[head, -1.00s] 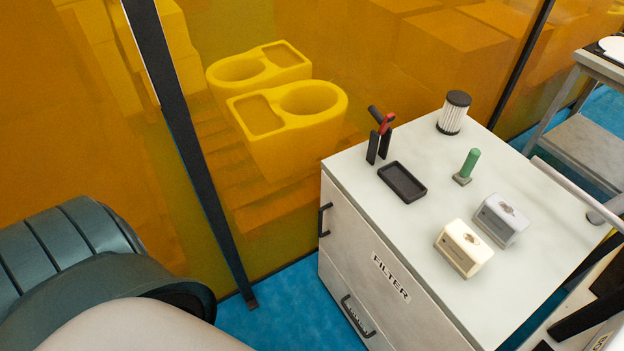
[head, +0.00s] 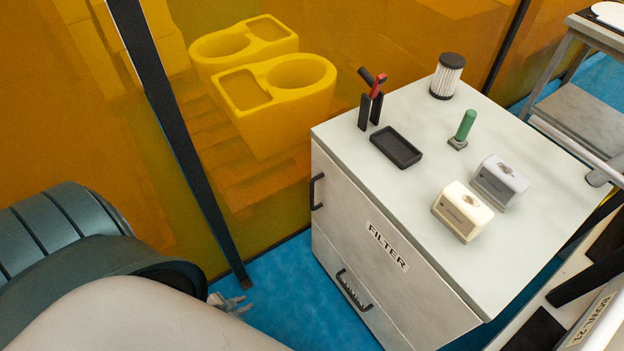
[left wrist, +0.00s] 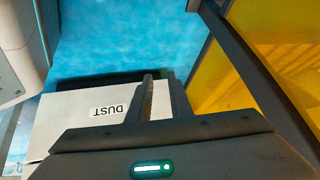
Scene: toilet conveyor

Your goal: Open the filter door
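The filter door (head: 345,210) is the pale front panel of the white cabinet in the head view. It carries a FILTER label (head: 387,247) and a dark upright handle (head: 316,191) near its left edge. The door looks shut, flush with the cabinet front. My left gripper (head: 230,304) shows small and low, left of the cabinet and apart from it, partly hidden by my arm. In the left wrist view its two dark fingers (left wrist: 161,97) are apart with nothing seen between them. My right gripper is not in view.
A lower panel has a dark handle (head: 353,290). On the cabinet top (head: 450,110) stand a cylindrical filter (head: 447,76), a black tray (head: 396,147), a green-handled piece (head: 463,130) and two pale blocks. A DUST-labelled white panel (left wrist: 75,120) shows in the left wrist view. A dark post (head: 180,150) stands left.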

